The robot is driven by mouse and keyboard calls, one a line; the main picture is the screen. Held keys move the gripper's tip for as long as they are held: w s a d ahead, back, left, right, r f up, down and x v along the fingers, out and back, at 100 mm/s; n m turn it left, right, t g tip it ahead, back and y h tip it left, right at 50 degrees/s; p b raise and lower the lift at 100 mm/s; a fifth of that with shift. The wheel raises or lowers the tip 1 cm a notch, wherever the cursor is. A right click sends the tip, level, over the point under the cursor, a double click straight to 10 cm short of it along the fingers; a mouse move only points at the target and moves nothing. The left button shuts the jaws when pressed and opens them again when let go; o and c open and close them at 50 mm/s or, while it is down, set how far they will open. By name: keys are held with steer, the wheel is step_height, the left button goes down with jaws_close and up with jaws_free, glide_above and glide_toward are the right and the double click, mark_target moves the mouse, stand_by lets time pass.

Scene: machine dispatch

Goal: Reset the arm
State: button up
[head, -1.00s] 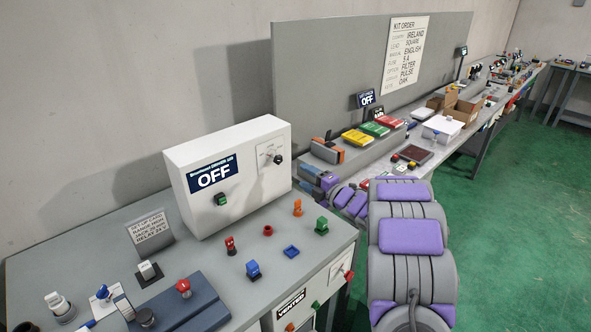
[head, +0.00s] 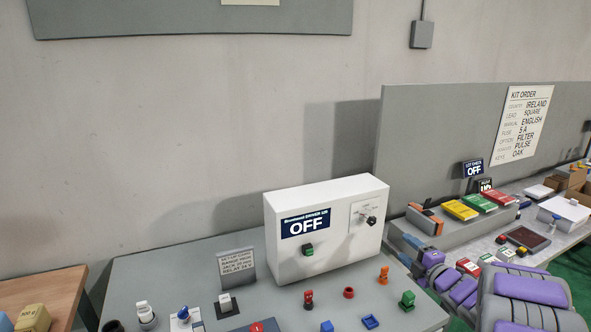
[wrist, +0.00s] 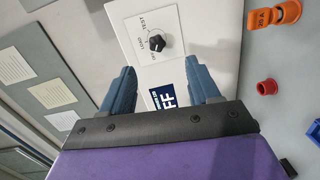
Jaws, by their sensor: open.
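My gripper (wrist: 163,92) shows in the wrist view with its two blue fingers apart and nothing between them. Beyond the fingers is the white driver box with a black knob (wrist: 157,43) on a small plate marked LOAD and TEST. In the head view the white driver box (head: 345,235) stands on the grey bench, its dark display (head: 306,224) reads OFF, and a green button (head: 308,249) sits below it. My arm, grey with purple pads, is folded at the lower right of the head view.
The grey bench (head: 150,270) holds several small coloured parts, including an orange one (head: 383,275) and a green one (head: 407,300). A grey partition (head: 440,130) carries a kit order sheet (head: 522,124). Red, green and yellow boxes (head: 478,202) lie on the side bench. A wooden table (head: 40,290) is at left.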

steer(key=s+a+r+m+g+h, duration=0.1)
steer(key=s+r+m+g+h, duration=0.1)
steer(key=s+m+g+h, duration=0.25)
steer(key=s+a+r+m+g+h, duration=0.2)
steer(key=s+m+h, duration=0.2)
steer(key=s+m, duration=0.25)
steer(key=s+a+f+m+g+y, duration=0.1)
steer(key=s+a+m+g, duration=0.2)
steer(key=s+a, duration=0.4)
steer(key=s+a+f+m+g+y, duration=0.1)
steer(key=s+a+g, duration=0.4)
steer(key=s, duration=1.3)
steer(key=s+a+f+m+g+y, duration=0.1)
steer(key=s+a+m+g, duration=0.3)
steer(key=s+a, duration=0.6)
steer(key=s+m+y, duration=0.1)
steer(key=s, duration=0.2)
steer(key=shift+s, duration=0.25)
